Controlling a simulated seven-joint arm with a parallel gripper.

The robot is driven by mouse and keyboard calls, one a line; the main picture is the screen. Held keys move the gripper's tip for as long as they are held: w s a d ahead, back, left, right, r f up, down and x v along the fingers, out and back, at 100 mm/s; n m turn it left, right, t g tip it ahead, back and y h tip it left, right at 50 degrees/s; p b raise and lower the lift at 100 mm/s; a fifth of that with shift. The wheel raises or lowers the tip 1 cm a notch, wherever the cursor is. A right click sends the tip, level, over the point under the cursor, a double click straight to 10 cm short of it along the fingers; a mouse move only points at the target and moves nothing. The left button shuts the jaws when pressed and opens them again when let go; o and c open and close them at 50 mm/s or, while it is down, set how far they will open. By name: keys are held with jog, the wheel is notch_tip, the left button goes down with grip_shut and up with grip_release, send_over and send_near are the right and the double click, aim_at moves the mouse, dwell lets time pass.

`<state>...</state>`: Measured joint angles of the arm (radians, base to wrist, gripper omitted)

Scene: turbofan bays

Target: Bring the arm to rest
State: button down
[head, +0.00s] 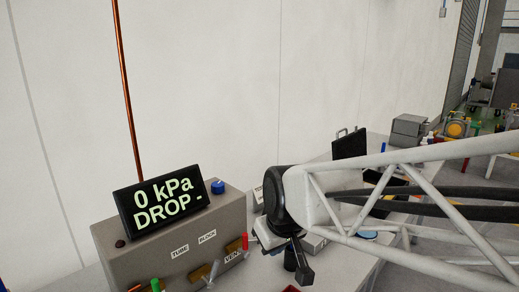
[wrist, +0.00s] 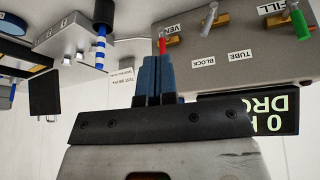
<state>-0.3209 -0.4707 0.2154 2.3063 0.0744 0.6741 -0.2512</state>
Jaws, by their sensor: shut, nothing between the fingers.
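My gripper (wrist: 156,60) has its two blue fingers together, with nothing held between them. In the wrist view, which looks upside down, the fingertips appear just below the red-tipped VENT lever (wrist: 162,46); I cannot tell whether they touch it. In the head view my arm reaches in from the right, and its dark wrist is right of the grey test box (head: 165,245). The fingers are not clearly visible there. The display (head: 160,202) on the box reads "0 kPa DROP -".
The red lever (head: 245,241) and a green one (head: 155,284) stand along the box's front. A blue knob (head: 217,187) is on top. A copper tube (head: 125,90) rises behind. A blue-striped post (wrist: 100,48) stands on the bench nearby. A black case (head: 350,143) is farther back.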

jog(key=s+d+f+m+g+h, duration=0.1)
jog(key=s+d+m, duration=0.5)
jog(key=s+d, duration=0.7)
jog(key=d+f+h, duration=0.1)
jog(key=d, duration=0.1)
jog(key=shift+s+d+g, duration=0.3)
jog(key=shift+g, duration=0.1)
dwell(1.3)
